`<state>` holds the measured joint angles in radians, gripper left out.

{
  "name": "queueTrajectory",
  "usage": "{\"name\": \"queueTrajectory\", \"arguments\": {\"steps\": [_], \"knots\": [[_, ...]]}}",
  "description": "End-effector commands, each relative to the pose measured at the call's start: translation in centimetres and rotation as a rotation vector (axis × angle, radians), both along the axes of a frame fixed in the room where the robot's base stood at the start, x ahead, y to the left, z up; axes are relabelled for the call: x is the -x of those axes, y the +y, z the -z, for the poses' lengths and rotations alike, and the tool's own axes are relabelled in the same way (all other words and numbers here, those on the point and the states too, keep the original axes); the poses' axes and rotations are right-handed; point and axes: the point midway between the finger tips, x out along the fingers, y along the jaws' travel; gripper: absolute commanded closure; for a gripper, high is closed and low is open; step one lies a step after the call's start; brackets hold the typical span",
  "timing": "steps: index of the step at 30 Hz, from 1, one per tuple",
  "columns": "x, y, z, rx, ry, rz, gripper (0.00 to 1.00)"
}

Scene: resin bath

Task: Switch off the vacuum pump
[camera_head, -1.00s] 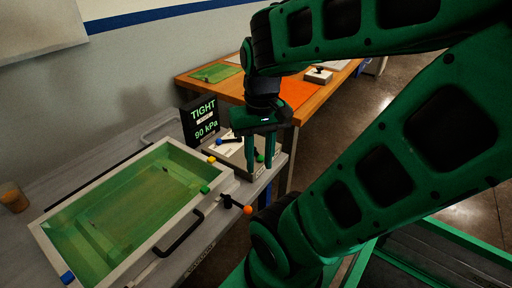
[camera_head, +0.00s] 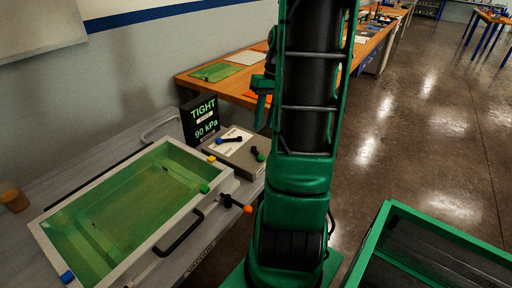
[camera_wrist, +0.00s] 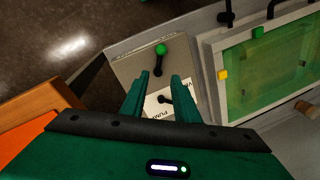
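The pump box (camera_head: 248,165) is a grey box on the bench beside the bath. Its top carries a blue-tipped black lever (camera_head: 229,140) on a white label and a green-knobbed black lever (camera_head: 258,153). In the wrist view the box top (camera_wrist: 131,70) shows the green knob (camera_wrist: 161,50) beyond my fingertips and a label (camera_wrist: 158,110) reading "PUMP", partly hidden, between the fingers. A black lever part shows on it; its blue end is hidden. My gripper (camera_wrist: 161,76) is open and empty above the box. In the head view my arm mostly hides it.
A black display (camera_head: 202,120) reads "TIGHT" and "90 kPa". The green resin bath (camera_head: 52,215) has a pale frame, a black handle and an orange-tipped lever (camera_head: 236,204). A wooden table (camera_head: 228,92) stands behind; a brown cup (camera_head: 14,200) is at left.

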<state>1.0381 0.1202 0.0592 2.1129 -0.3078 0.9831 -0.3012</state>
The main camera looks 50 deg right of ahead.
Motion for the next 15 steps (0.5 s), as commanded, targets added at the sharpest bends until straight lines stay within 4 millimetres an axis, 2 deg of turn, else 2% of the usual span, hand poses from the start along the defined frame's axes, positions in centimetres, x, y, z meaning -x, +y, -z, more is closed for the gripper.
{"name": "queueTrajectory", "arguments": {"steps": [5, 15], "knots": [[-0.1, 0.1, 1.5, -0.005, -0.001, 0.001, 0.72], [-0.5, 1.2, 7.2, -0.004, 0.0, 0.0, 0.72]]}}
